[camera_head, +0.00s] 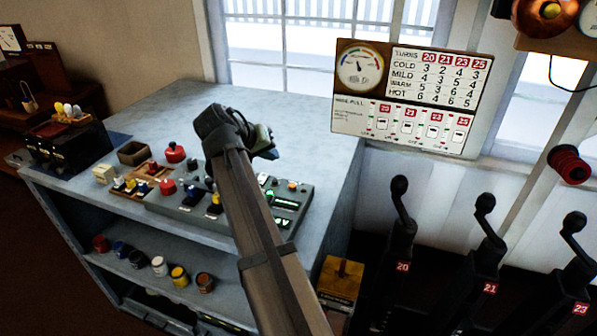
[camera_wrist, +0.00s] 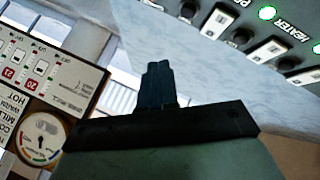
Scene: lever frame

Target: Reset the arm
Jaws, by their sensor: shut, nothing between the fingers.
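My arm stretches up from the bottom of the head view, over the grey-blue counter. My gripper (camera_head: 262,142) is at its far end, above the counter and left of the wall chart. In the wrist view my gripper (camera_wrist: 158,68) has its dark fingers together, with nothing between them. The counter top and the window edge show behind the fingers. The fingers touch nothing that I can see. The arm hides part of the control panel (camera_head: 287,200) on the counter.
Black levers numbered 20 (camera_head: 400,225), 21 (camera_head: 487,240) and 23 (camera_head: 574,255) stand at the right. A chart with a gauge (camera_head: 407,97) hangs by the window. Red knobs and small switches crowd the counter's left part. Jars (camera_head: 160,266) stand on the shelf below. The counter's back is clear.

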